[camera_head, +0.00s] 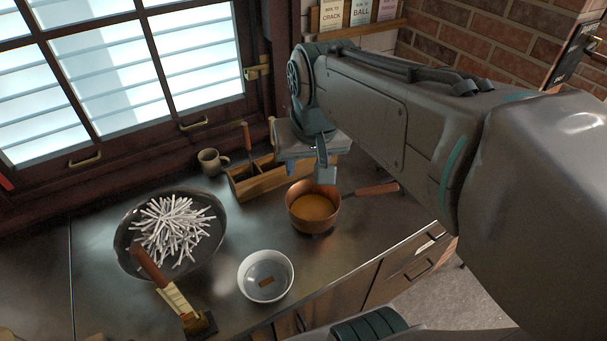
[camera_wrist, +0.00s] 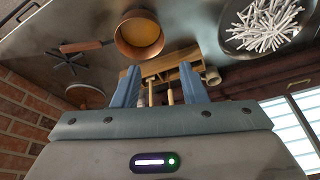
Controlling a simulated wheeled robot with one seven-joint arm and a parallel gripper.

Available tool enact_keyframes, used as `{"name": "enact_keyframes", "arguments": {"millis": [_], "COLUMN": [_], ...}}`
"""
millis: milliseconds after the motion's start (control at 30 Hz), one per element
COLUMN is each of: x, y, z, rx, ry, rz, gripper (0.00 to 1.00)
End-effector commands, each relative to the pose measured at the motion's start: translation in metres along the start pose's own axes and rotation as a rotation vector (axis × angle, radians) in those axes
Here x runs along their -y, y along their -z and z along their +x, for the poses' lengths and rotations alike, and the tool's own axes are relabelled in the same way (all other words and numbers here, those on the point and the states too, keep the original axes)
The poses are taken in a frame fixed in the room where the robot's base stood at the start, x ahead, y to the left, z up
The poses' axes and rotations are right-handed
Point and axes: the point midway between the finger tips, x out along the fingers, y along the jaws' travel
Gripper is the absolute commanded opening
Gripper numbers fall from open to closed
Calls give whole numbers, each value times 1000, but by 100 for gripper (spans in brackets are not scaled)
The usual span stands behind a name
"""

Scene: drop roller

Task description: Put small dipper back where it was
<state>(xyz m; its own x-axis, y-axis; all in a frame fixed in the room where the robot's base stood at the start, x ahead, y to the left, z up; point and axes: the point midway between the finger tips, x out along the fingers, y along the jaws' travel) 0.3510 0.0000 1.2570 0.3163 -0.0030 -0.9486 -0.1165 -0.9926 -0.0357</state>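My gripper (camera_wrist: 160,85) is open in the wrist view, its two blue-grey fingers well apart. In the head view its fingertips (camera_head: 326,174) are above the counter, near the copper pot. No small dipper can be told for certain. A wooden box (camera_head: 257,181) stands by the window, with a red-brown handle (camera_head: 247,136) sticking up from it. In the wrist view the box (camera_wrist: 165,66) lies beyond the fingers, and slim light-wood handles (camera_wrist: 170,93) show between them. I cannot tell what the handles belong to; my arm hides part of the box.
The copper pot (camera_head: 313,222) holds orange-brown liquid, its handle pointing right. A dark pan (camera_head: 124,246) holds pale sticks. A white bowl (camera_head: 245,285) stands at the front, a mug (camera_head: 209,160) beside the box. The counter between pan and pot is clear.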

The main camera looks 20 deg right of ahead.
Motion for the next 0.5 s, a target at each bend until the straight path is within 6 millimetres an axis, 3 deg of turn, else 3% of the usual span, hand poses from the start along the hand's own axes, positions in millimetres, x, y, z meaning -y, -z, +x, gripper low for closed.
{"name": "enact_keyframes", "arguments": {"millis": [33, 200, 300, 500], "x": [-2, -6, -7, -8], "y": [-17, -55, -68, -74], "z": [2, 11, 15, 18], "rx": [-14, -45, -56, -60], "ry": [2, 5, 6, 6], "rz": [-24, -92, -115, -129], "gripper": [39, 39, 39, 39]}}
